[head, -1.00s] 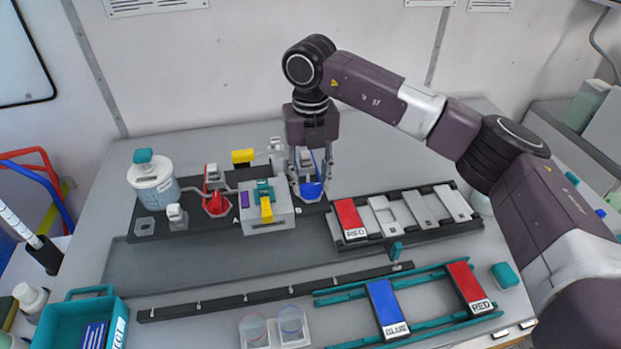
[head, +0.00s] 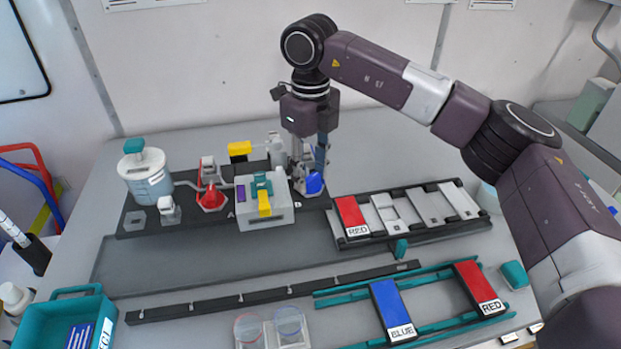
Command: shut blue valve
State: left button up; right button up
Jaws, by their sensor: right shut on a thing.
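The blue valve (head: 314,184) stands at the right end of the dark panel, just right of the grey box with the yellow and teal parts. My right gripper (head: 312,174) points down over it and is shut on it. The fingers and wrist hide the upper part of the valve. The red valve (head: 211,196) stands to the left on the same panel, apart from my gripper. My left gripper is not in view.
A grey box (head: 264,212) with a yellow lever stands close left of my gripper. A rack (head: 380,240) with a RED card is to the right. A teal rail with BLUE (head: 390,305) and RED cards lies in front. A teal bin (head: 62,318) is front left.

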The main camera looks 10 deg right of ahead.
aim_at(310, 178)
jog(key=n+b, duration=0.1)
jog(key=n, duration=0.4)
jog(key=shift+n+b, duration=0.3)
jog(key=shift+b, duration=0.05)
jog(key=n, duration=0.5)
jog(key=shift+r+b, duration=0.1)
jog(key=shift+b, duration=0.2)
jog(key=shift+n, duration=0.3)
jog(key=o, duration=1.2)
jog(key=shift+c, duration=0.2)
jog(key=shift+r, duration=0.2)
notch_tip(310, 178, up, 12)
jog(key=shift+f, duration=0.25)
